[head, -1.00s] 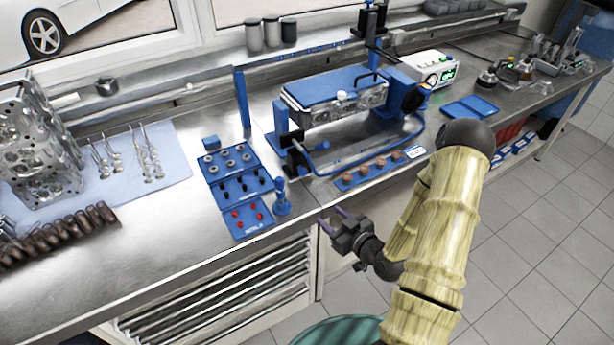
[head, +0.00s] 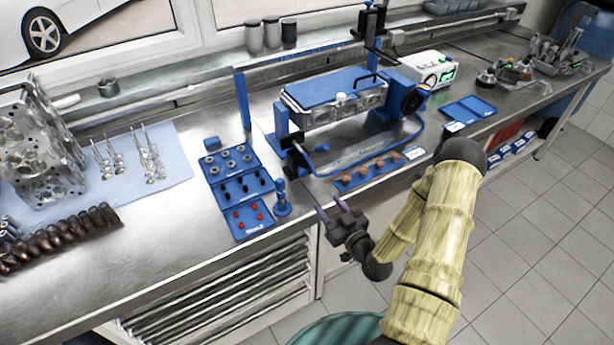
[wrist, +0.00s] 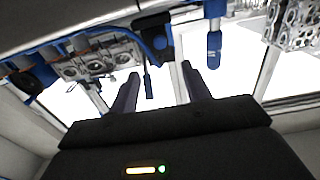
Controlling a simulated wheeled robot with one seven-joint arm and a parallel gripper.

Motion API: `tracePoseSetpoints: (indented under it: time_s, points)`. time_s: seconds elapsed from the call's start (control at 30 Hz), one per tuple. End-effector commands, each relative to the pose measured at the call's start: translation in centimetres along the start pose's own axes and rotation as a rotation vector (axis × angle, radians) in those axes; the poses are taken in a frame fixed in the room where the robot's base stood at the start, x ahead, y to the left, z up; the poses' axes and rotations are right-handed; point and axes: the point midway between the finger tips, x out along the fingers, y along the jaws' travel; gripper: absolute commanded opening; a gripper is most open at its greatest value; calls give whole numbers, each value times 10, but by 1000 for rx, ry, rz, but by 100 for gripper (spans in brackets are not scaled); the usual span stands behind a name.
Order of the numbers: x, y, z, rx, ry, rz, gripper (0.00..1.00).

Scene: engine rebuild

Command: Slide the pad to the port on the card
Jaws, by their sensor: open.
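My gripper (head: 327,204) is open and empty in front of the bench edge, its fingers pointing toward the bench. Its two fingers also show in the wrist view (wrist: 160,71), apart with nothing between them. A clamped metal cylinder head (head: 345,108) with a blue top plate sits in a blue fixture. A black block with a blue bracket (head: 300,160), perhaps the pad's slide, stands at its front left; it also shows beyond the fingers in the wrist view (wrist: 155,38). A small white card (head: 414,153) lies at the right of the copper-coloured parts; its text is too small to read. I cannot make out the port.
A blue tray of copper-coloured parts (head: 367,172) lies in front of the fixture. A blue upright tool (head: 282,200) and blue parts trays (head: 236,187) stand to the left. A blue hose (head: 375,162) curves along the fixture.

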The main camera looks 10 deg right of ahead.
Motion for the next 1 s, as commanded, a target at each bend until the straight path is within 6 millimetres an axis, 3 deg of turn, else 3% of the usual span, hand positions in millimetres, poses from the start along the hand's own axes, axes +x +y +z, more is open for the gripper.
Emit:
tracePoseSetpoints:
  time_s: [0.6,0.8,1.0]
  points:
    - [109,0,-2,1,1,0,48]
    - [128,0,-1,2,-1,1,48]
    - [130,0,0,3,-1,1,48]
